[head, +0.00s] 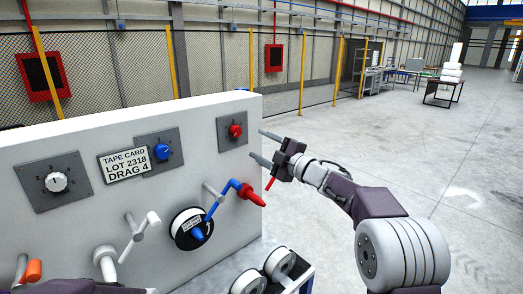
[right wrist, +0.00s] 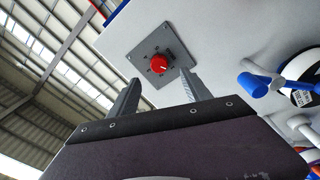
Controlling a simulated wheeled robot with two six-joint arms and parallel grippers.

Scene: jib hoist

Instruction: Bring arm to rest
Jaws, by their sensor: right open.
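My right gripper (head: 260,146) is open and empty, its two fingers pointing left towards the right end of the grey-white panel (head: 80,135). In the right wrist view the open fingers (right wrist: 161,84) point towards a red knob (right wrist: 162,63) on a grey plate, with nothing between them. The red knob (head: 235,131) also shows in the head view, near the panel's upper right corner. My left gripper is out of view.
The panel also carries a blue knob (head: 162,151), a white knob (head: 56,182), a card reading "TAPE CARD LOT 2318 DRAG 4" (head: 126,163), and pale levers (head: 137,232). White reels (head: 279,263) stand low at right. The floor right of the panel is open.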

